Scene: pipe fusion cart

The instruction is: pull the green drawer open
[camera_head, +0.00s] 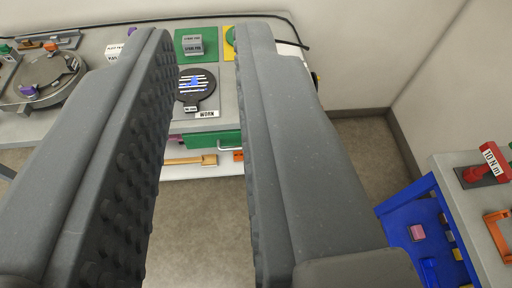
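The green drawer (212,143) shows below the cart's front edge, in the gap between my two fingers. Only part of its front is visible; the right finger hides its right side. It looks shut, though this is hard to tell from above. I cannot make out its handle clearly. My gripper (207,48) is open and empty, with its two ridged grey fingers large in the foreground. The fingers appear apart from the drawer.
The grey cart top (140,119) carries a round black plate (197,103) by a WORN label, a green square (184,52) and a round metal fixture (45,78). A tan tool (190,160) lies on a lower shelf. Floor between is clear.

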